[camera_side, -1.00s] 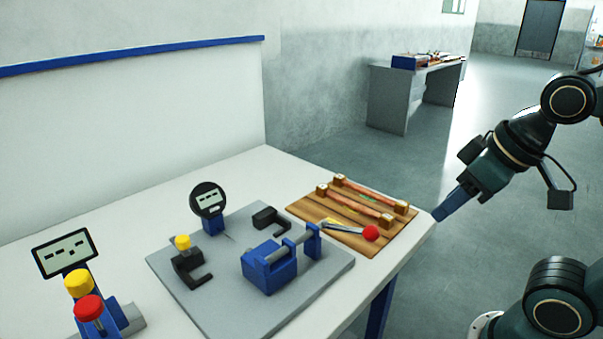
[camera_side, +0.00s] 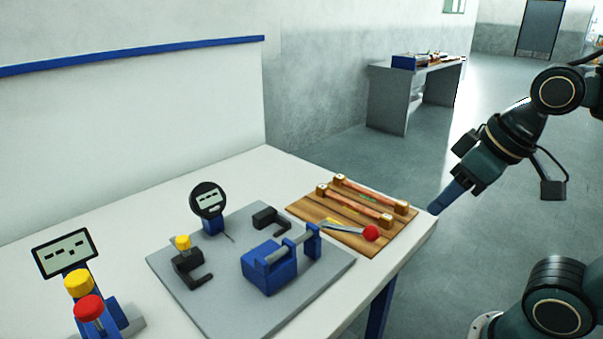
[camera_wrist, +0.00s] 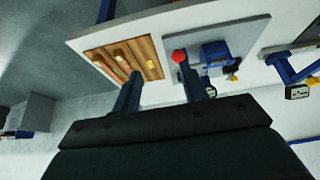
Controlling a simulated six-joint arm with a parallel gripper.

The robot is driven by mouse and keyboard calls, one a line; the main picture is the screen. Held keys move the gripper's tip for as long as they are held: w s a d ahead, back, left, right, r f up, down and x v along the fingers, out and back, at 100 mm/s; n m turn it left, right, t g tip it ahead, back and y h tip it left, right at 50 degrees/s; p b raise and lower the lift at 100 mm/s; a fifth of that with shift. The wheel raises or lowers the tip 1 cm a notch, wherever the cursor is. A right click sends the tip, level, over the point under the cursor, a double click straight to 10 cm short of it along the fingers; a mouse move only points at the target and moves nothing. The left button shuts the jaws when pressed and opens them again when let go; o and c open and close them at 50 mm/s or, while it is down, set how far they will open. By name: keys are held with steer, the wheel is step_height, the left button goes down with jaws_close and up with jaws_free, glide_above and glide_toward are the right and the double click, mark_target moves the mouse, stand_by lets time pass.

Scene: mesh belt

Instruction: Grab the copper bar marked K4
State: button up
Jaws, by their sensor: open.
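Two thin copper-coloured bars lie on a wooden board (camera_side: 312,209) at the right end of the white table. The far bar (camera_side: 369,193) and the near bar (camera_side: 355,206) each rest on small wooden blocks at their ends. I cannot read any marking, so I cannot tell which is K4. My gripper (camera_side: 436,211) is open and empty, beyond the table's right edge and apart from the bars. In the wrist view its two blue fingers (camera_wrist: 160,72) are spread, with the wooden board (camera_wrist: 150,50) and bars ahead, towards the left.
A red-knobbed lever (camera_side: 371,233) reaches over the board's near side. A grey plate (camera_side: 215,300) carries a blue clamp (camera_side: 268,268), black brackets and a round gauge (camera_side: 208,199). A display (camera_side: 66,252) and a button post (camera_side: 90,310) stand at left. Free floor lies right of the table.

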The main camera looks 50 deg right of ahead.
steer(key=w+d+r+g, duration=0.1)
steer(key=w+d+r, duration=0.1)
steer(key=w, duration=0.5)
steer(key=g, duration=0.4)
glide_above(353, 202)
step_height(353, 202, down, 9)
steer(key=shift+d, duration=0.15)
steer(key=shift+f, duration=4.2)
steer(key=shift+f, duration=2.65)
